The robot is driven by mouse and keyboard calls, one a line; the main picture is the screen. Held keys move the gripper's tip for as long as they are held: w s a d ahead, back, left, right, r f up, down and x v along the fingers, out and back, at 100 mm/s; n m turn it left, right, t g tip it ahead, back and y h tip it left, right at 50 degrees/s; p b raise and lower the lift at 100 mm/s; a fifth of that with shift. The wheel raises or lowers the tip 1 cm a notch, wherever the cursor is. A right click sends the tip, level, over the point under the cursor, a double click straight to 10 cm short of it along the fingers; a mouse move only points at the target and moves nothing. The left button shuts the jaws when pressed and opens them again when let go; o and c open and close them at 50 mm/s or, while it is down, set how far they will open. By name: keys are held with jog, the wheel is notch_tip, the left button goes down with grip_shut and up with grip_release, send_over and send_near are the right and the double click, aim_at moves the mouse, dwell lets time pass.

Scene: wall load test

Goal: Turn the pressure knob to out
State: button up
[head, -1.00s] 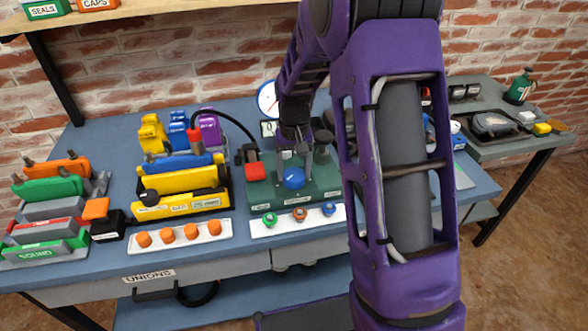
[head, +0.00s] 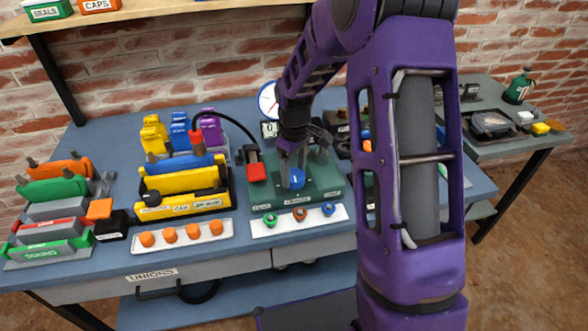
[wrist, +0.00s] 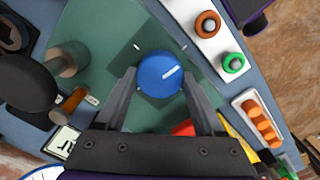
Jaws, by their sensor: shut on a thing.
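The blue round knob (head: 297,179) sits on a dark green panel (head: 322,176) on the workbench. In the wrist view the knob (wrist: 160,75) has a white pointer line, which points up and to the right. Two pale tick marks show on the panel at its upper left and upper right. My gripper (head: 291,174) reaches down over the knob. In the wrist view my gripper (wrist: 161,80) has one finger on each side of the knob and is shut on it. Labels along the panel's front edge are too small to read surely.
A white strip (head: 283,224) with green, orange and blue buttons lies in front of the panel. A red block (head: 257,172) is at the left of the panel. A gauge (head: 268,100) stands behind. Yellow and blue blocks (head: 185,184) stand farther left.

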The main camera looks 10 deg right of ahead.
aim_at(294, 175)
jog(key=shift+n, duration=0.5)
jog(key=o, duration=1.4)
jog(key=shift+c, duration=0.2)
notch_tip(294, 175, up, 18)
jog(key=p, duration=0.2)
jog(key=shift+f, duration=0.25)
